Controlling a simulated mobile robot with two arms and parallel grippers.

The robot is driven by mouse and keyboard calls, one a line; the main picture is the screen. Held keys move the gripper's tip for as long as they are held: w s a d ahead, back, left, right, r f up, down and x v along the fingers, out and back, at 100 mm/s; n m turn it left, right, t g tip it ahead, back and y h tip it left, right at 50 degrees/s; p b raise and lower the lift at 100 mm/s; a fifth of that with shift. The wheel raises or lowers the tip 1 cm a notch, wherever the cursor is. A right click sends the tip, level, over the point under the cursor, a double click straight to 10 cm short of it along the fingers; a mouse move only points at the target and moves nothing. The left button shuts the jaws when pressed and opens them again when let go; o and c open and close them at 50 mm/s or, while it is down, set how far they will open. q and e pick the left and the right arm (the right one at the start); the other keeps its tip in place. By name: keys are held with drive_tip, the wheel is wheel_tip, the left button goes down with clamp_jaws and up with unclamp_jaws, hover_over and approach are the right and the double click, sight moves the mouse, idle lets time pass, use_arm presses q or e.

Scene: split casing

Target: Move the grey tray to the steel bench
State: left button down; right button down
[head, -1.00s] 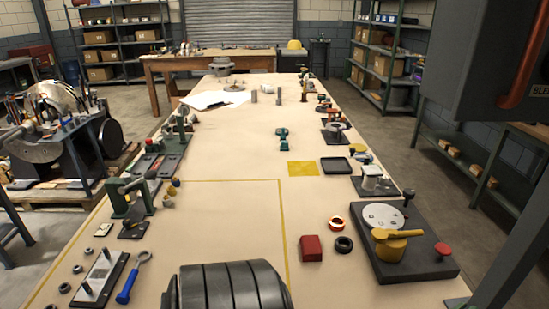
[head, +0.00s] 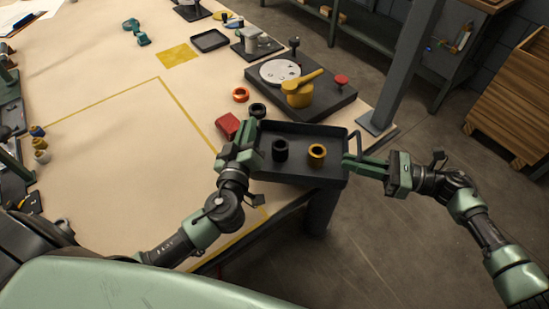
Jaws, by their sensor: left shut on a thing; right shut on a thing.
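A dark grey tray (head: 263,173) is held level between my two grippers at the right front corner of the large table. A black ring-shaped part (head: 280,151) and a yellow ring-shaped part (head: 316,154) stand in it. My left gripper (head: 252,146) is shut on the tray's left side. My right gripper (head: 348,160) is shut on its right side. I cannot tell whether the tray's underside touches the table. I cannot tell for sure which surface is the steel bench; a dark metal bench (head: 440,68) shows at the upper right.
A dark fixture plate (head: 340,104) with a yellow handle lies just beyond the tray. A red block (head: 228,125), an orange ring (head: 240,94) and a black ring (head: 257,110) lie nearby. A grey post (head: 400,65) rises at the table's right edge. Open floor (head: 440,130) lies right.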

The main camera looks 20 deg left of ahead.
use_arm(q)
drive_tip(key=shift+w+r, duration=0.1)
use_arm(e)
drive_tip(key=shift+d, duration=0.15)
use_arm(q)
drive_tip(key=shift+a+f, duration=0.1)
drive_tip(key=shift+f, duration=0.1)
use_arm(e)
drive_tip(key=shift+f, duration=0.2)
